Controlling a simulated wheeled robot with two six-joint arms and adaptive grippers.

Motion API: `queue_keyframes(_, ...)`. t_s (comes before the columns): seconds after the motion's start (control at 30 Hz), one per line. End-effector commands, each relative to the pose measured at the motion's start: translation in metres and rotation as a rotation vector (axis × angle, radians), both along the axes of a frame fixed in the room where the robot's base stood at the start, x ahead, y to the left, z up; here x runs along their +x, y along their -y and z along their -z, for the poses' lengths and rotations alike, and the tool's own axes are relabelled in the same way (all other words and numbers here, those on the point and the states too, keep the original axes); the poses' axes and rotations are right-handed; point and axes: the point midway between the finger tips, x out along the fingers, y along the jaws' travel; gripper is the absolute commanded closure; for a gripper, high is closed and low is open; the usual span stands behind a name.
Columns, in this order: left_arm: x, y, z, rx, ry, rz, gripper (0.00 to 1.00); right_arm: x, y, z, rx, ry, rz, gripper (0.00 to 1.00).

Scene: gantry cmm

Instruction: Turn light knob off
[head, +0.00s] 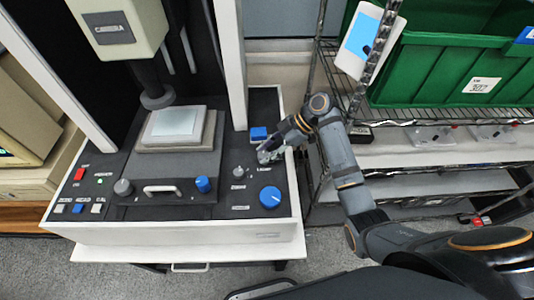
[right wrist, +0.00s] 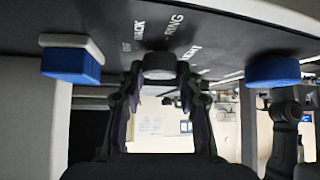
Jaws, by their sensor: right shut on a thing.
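The light knob (right wrist: 158,63) is a small grey round knob on the dark control panel. In the right wrist view the labels OFF, BACK, RING and LIGHT are printed around it. My right gripper (head: 268,153) reaches in from the right over the panel's right part. It also shows in the right wrist view (right wrist: 159,78), with its two fingers on either side of the knob, shut on it. In the head view the fingers largely hide the knob. Its exact pointer setting cannot be read. My left gripper is not in view.
The measuring stage (head: 175,122) stands left. A wire shelf with a green bin (head: 430,75) is at the right.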

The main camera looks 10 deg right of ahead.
Motion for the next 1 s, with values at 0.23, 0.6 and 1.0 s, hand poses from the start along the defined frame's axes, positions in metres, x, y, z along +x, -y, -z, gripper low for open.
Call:
queue_keyframes(0.23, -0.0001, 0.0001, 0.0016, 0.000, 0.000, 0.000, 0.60, 0.0004, 0.0000, -0.0004, 0.000, 0.002, -0.019, 0.97)
queue_keyframes(0.6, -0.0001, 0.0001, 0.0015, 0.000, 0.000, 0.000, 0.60, 0.0003, -0.0001, -0.0004, 0.000, 0.001, -0.018, 0.52)
queue_keyframes(1.0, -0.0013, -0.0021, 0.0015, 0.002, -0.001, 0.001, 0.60, 0.0005, -0.0001, -0.0033, 0.000, 0.001, -0.018, 0.42)
